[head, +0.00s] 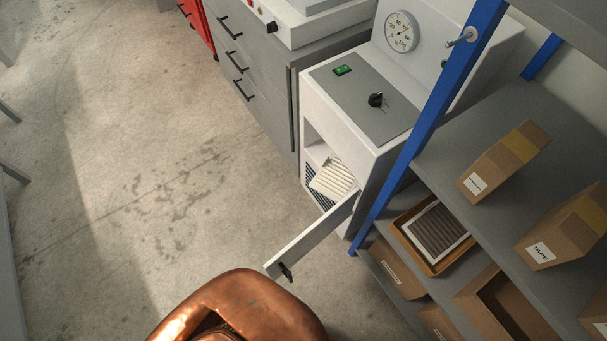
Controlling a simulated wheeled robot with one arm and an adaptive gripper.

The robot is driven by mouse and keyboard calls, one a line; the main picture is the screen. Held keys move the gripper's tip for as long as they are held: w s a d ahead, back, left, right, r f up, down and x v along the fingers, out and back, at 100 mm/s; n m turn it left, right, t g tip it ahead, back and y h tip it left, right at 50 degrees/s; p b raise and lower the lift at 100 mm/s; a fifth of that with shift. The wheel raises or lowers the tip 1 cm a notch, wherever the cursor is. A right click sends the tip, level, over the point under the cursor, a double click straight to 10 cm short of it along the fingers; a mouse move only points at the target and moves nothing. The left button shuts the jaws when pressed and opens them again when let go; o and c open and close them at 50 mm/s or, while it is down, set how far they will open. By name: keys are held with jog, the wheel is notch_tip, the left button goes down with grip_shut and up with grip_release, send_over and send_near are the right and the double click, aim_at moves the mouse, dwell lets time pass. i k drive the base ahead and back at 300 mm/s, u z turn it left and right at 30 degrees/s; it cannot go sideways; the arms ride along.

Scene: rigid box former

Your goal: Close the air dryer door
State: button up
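The air dryer (349,100) is a light cabinet with a grey sloped panel, a green switch, a black knob and a round gauge. Its door (312,237) stands open, swung out toward me from the right side of the opening. A black handle (286,271) sits near the door's free end. Inside the opening, a pale ribbed piece (333,179) and a dark grille show. A copper-coloured part of my own body fills the bottom of the view, close below the door's free end in the picture. My gripper is not seen.
A blue-framed shelf (483,121) with cardboard boxes (505,160) and a tray (405,233) stands close to the right of the door. Grey drawers (250,70) stand left of the dryer. The concrete floor (150,190) to the left is clear.

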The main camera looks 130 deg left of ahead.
aim_at(279, 264)
jog(key=u, duration=2)
jog(key=k, duration=1.2)
jog(key=u, duration=1.7)
jog(key=i, duration=0.5)
jog(key=u, duration=0.05)
